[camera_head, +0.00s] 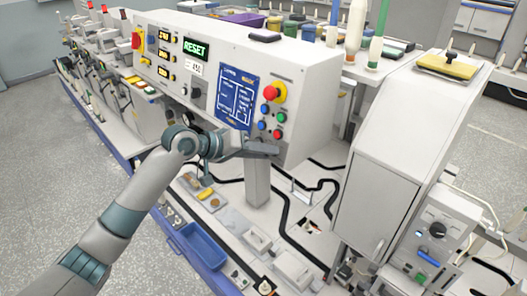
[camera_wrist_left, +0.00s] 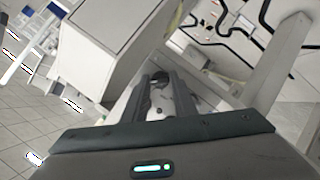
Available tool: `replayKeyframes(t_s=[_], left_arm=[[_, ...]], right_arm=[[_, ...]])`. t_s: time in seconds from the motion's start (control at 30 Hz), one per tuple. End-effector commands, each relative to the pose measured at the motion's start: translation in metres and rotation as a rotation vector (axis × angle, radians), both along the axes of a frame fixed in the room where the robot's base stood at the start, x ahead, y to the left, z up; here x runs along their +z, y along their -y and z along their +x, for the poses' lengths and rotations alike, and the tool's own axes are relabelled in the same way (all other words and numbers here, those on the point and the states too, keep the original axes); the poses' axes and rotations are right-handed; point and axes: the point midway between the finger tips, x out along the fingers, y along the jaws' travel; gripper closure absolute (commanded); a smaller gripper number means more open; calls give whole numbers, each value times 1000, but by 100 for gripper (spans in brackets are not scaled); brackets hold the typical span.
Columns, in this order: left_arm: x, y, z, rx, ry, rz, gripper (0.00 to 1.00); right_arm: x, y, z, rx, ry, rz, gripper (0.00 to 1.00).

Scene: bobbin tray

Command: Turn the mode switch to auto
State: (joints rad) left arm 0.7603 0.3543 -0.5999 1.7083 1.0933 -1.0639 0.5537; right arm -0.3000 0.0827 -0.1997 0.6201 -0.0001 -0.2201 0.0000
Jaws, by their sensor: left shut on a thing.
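A black rotary switch (camera_head: 196,92) sits on the front panel of the white control box (camera_head: 300,80), below the green RESET display. Another black knob (camera_head: 437,229) is on a grey box at the right. I cannot read which is the mode switch. My left gripper (camera_head: 262,149) is in front of the control box's lower right edge, pointing right, apart from both knobs. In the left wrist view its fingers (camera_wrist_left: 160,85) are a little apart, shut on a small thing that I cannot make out. My right gripper is not in view.
A red mushroom button (camera_head: 271,92) and several small buttons are above my left gripper. A grey cabinet (camera_head: 385,190) stands to its right; a grey post (camera_head: 257,185) is just below it. A blue tray (camera_head: 203,246) and black cables lie on the bench.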

Motion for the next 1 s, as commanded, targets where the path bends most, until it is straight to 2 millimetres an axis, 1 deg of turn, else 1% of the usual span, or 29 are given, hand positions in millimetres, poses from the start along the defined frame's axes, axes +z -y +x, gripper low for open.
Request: replayKeyframes(t_s=[0.3, 0.33, 0.37, 0.4, 0.77, 0.87, 1.0], left_arm=[[-2, 0, 0, -1, -1, 3, 97], [-2, 0, 0, -1, -1, 3, 68], [-2, 0, 0, -1, -1, 3, 61], [-1, 0, 0, 0, -1, 2, 56], [0, -1, -1, 0, 1, 0, 56], [2, -5, -3, 0, 2, 0, 56], [7, -15, -8, 1, 2, 0, 56]], right_arm=[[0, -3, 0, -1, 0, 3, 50], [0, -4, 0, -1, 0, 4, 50], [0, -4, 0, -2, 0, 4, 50], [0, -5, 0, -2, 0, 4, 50], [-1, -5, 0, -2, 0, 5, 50], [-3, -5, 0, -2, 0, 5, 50], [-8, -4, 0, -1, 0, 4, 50]])
